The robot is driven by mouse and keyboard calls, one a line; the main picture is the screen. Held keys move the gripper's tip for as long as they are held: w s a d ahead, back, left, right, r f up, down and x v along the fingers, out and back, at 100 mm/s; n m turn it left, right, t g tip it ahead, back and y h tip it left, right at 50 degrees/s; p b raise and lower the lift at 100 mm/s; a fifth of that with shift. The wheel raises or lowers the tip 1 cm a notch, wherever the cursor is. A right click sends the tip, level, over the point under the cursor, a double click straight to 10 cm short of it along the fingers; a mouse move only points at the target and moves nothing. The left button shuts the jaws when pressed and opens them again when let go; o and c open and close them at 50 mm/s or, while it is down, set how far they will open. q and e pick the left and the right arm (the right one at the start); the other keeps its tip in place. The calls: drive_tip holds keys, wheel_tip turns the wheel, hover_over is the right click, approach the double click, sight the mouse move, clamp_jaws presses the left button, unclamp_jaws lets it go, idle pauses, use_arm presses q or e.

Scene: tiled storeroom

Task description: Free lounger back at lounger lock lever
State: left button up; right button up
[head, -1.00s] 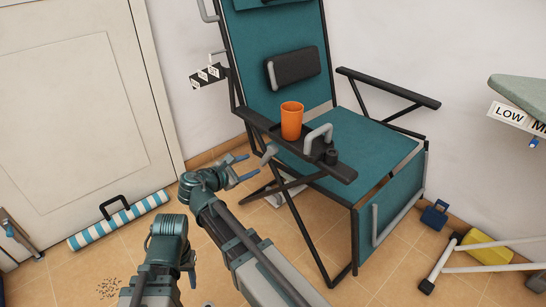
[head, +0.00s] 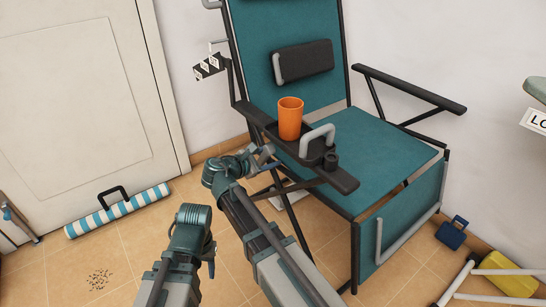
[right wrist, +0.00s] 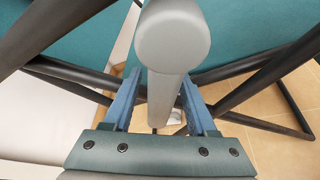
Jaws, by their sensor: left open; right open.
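The teal lounger (head: 385,155) stands with its back (head: 305,25) leaning against the wall side. A grey rod-like lever (head: 264,152) sticks out below its near armrest, its round end facing the camera in the right wrist view (right wrist: 172,38). My right gripper (head: 258,162) is at this lever. In the right wrist view its two blue fingers (right wrist: 155,100) are open on either side of the grey rod, with small gaps. My left gripper (head: 210,262) is low at the left, away from the lounger, mostly hidden by its own wrist; its fingers hardly show.
An orange cup (head: 290,118), a grey handle (head: 318,139) and a black knob (head: 331,161) are on the near armrest (head: 338,180). A striped roll (head: 118,210) lies by the door. A blue box (head: 452,233) and yellow object (head: 512,273) stand at right.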

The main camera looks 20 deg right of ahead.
clamp_jaws()
idle(1.3)
